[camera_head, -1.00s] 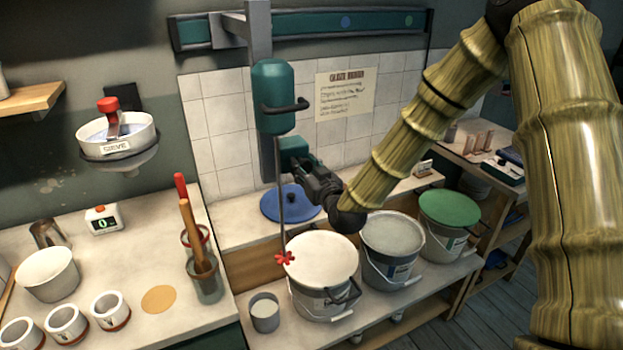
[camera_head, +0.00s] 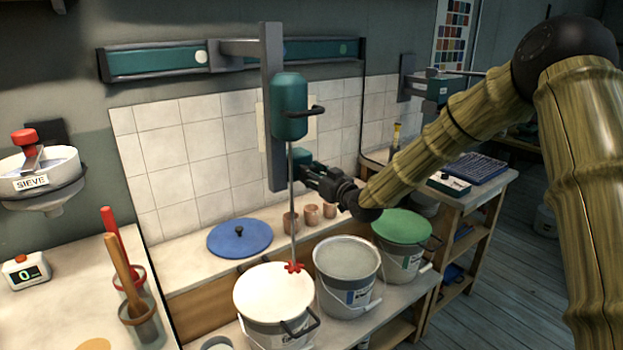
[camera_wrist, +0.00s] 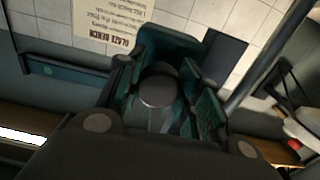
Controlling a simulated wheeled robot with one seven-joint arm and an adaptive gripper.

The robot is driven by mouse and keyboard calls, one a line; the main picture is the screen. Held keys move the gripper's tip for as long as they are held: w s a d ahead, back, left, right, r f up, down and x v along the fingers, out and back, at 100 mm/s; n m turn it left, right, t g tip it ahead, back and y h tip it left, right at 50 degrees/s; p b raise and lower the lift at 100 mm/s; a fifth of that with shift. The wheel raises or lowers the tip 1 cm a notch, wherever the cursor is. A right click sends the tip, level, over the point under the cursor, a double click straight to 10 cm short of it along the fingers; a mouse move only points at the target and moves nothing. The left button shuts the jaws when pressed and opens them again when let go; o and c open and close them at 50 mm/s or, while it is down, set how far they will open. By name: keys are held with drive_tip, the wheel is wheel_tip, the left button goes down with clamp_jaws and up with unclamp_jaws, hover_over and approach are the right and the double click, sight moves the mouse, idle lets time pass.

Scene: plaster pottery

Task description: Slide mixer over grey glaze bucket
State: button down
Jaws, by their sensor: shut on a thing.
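The mixer (camera_head: 290,106) is a teal motor on a grey upright, hung from a teal wall rail (camera_head: 150,62). Its thin shaft ends in a red paddle (camera_head: 294,267), which in the head view shows over the right rim of the white-filled bucket (camera_head: 272,292). The grey glaze bucket (camera_head: 347,258) stands open just right of that, its grey surface clear of the paddle. My gripper (camera_head: 303,170) is beside the mixer's lower body. In the wrist view its teal-padded fingers are shut around a dark round knob (camera_wrist: 158,88). The exact contact is partly hidden.
A green-lidded bucket (camera_head: 402,228) stands right of the grey one. A blue lid (camera_head: 240,237) lies on the back ledge near copper-coloured cups (camera_head: 311,214). A sieve (camera_head: 40,172) hangs at left above a counter with a timer (camera_head: 26,271) and tools in pots.

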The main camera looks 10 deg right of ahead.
drive_tip(key=c, duration=0.9)
unclamp_jaws()
drive_tip(key=shift+c, duration=0.2)
drive_tip(key=v, duration=1.2)
drive_tip(key=shift+d, duration=0.1)
